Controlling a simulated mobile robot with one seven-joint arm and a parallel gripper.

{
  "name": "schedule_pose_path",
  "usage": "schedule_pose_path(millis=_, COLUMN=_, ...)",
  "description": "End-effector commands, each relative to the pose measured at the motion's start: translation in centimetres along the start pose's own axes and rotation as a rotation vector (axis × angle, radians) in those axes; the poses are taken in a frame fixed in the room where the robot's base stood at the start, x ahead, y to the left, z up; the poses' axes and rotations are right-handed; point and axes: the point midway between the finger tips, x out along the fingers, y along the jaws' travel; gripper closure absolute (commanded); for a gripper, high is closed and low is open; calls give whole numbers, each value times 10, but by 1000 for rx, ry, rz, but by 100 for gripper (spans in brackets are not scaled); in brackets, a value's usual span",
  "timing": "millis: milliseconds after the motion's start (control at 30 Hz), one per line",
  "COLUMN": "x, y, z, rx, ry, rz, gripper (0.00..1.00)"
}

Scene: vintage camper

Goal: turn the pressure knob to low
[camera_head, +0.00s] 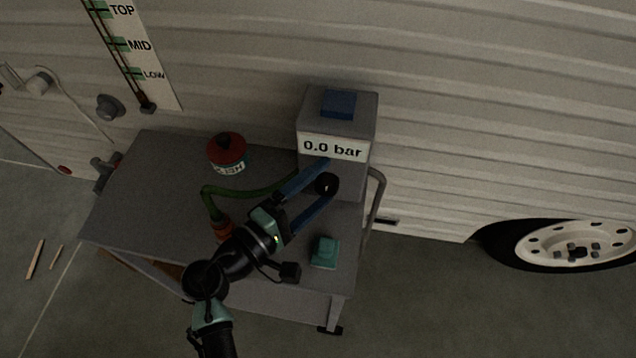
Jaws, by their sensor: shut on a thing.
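The pressure unit, a grey box (344,113) with a blue block on top, stands at the back right of the cart. Its white display (333,147) reads 0.0 bar. The dark round knob (326,184) is on its front face, below the display. My gripper (326,180) reaches up from the lower left, with its two blue fingers on either side of the knob and shut on it. The fingers and the dim light hide any markings around the knob, so its setting cannot be read.
The grey cart (150,195) carries a red-topped can (227,152), a green hose (250,191) and a small teal block (325,252). A metal handle (377,205) rises at the cart's right. The camper wall (480,100) stands close behind, with a TOP, MID, LOW gauge (140,55).

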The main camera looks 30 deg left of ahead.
Motion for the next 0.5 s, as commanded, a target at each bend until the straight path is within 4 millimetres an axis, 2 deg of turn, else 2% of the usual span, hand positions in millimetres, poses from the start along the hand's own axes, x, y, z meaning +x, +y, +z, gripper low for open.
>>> schedule_pose_path(millis=33, x=0, y=81, z=8, rx=-9, ry=-40, rz=207, gripper=20)
schedule_pose_path(millis=67, x=1, y=10, z=-1, rx=1, ry=3, rz=11, gripper=20)
schedule_pose_path(millis=333, x=0, y=9, z=-1, rx=4, ry=2, rz=11, gripper=20)
schedule_pose_path(millis=500, x=-11, y=6, z=-2, rx=4, ry=5, rz=9, gripper=20)
